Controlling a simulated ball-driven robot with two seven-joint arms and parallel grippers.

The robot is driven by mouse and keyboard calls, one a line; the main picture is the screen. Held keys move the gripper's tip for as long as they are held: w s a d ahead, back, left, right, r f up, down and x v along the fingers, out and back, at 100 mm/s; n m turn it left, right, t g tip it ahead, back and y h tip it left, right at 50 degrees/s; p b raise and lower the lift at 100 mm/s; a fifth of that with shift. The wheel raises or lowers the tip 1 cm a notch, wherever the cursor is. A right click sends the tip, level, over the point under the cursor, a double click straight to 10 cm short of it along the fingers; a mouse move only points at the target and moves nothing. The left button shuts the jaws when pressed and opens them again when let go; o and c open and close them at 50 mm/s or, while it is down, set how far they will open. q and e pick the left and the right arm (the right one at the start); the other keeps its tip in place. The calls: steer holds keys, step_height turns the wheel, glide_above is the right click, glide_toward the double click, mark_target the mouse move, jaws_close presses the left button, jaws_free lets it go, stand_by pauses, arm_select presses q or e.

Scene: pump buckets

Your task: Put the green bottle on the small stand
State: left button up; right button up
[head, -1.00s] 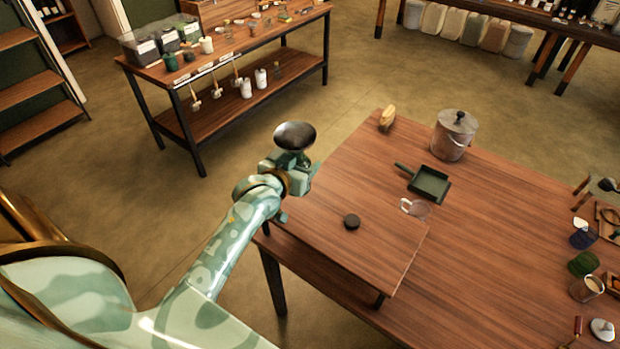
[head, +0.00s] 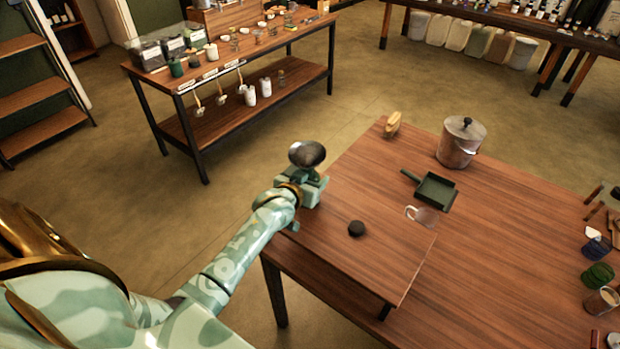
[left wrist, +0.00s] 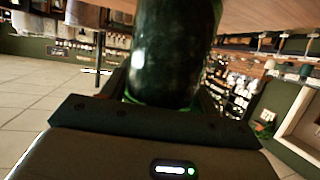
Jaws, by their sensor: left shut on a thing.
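My left gripper (head: 312,188) is raised near the left edge of the wooden table. In the left wrist view it is shut on the dark green, glossy bottle (left wrist: 172,50), whose far end is cut off by the top of the picture. In the head view a dark, shiny oval (head: 307,153) rises above the gripper; I cannot tell if it is part of the bottle. A low raised wooden board (head: 340,262), which looks like the small stand, is on the table just right of the gripper. My right gripper is not in view.
On the raised board is a small black round piece (head: 356,228). Beyond are a clear mug (head: 424,215), a dark green dustpan (head: 435,190), a lidded metal pot (head: 460,142) and a tan brush (head: 393,124). Several jars stand at the right edge. The board's front is clear.

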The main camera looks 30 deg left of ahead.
arm_select(q)
steer(key=o, duration=1.3)
steer(key=shift+f, duration=0.1)
steer(key=shift+s+r, duration=0.2)
steer(key=p+v, duration=0.2)
steer(key=v, duration=0.9)
steer(key=shift+s+r+p, duration=0.1)
steer(key=shift+s+p, duration=0.25)
